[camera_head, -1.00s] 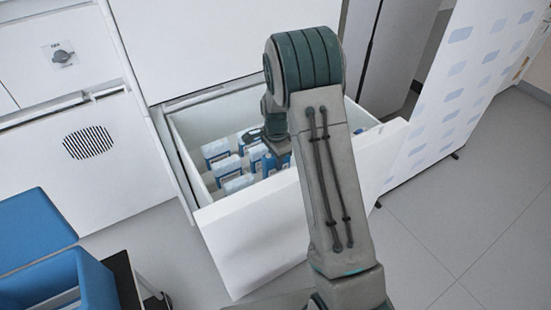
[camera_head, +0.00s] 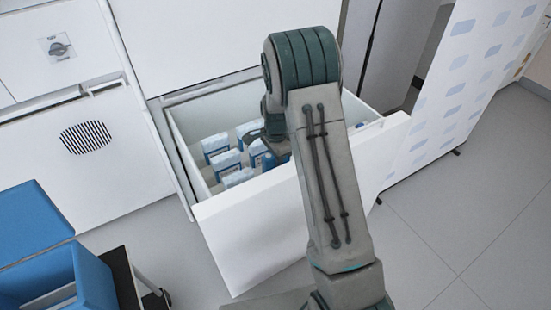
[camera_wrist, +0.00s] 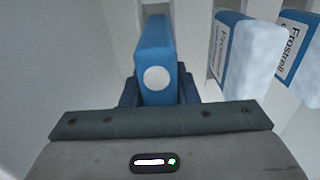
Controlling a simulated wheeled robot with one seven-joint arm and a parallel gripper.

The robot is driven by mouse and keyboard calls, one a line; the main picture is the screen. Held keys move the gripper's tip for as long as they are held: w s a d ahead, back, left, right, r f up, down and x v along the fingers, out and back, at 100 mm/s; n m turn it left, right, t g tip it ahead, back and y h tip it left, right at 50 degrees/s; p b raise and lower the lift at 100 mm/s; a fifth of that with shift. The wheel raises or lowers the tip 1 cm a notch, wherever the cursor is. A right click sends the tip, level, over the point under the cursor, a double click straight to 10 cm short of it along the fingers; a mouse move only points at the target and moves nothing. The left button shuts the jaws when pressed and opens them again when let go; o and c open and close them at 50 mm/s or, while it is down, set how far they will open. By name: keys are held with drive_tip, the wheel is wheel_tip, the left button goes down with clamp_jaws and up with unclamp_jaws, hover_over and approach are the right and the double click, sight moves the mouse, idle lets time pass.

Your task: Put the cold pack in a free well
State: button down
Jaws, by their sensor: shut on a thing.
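My gripper (camera_wrist: 158,92) is shut on a blue cold pack (camera_wrist: 155,45) with a white round spot on its near face. The pack stands roughly upright between the blue fingers in the wrist view. In the head view my gripper (camera_head: 270,146) is down inside the open white drawer (camera_head: 262,235), partly hidden behind my arm, and the held pack is hard to make out. Whether the pack's lower end touches the drawer floor cannot be told.
Several white and blue packs (camera_head: 215,147) stand in the drawer to the left of my gripper. In the wrist view, frosted packs (camera_wrist: 250,55) lettered "Frostrell" stand to the right, with pale dividers nearby. A blue box (camera_head: 95,285) stands at lower left.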

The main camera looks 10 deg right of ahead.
drive_tip(key=shift+f+b, duration=0.3)
drive_tip(key=shift+f, duration=0.4)
drive_tip(key=shift+f, duration=0.3)
drive_tip(key=c, duration=1)
unclamp_jaws()
drive_tip(key=shift+c, duration=0.2)
drive_tip(key=shift+r, duration=0.1)
wheel_tip(320, 180, up, 14)
drive_tip(key=shift+f+p, duration=0.2)
drive_tip(key=shift+p, duration=1)
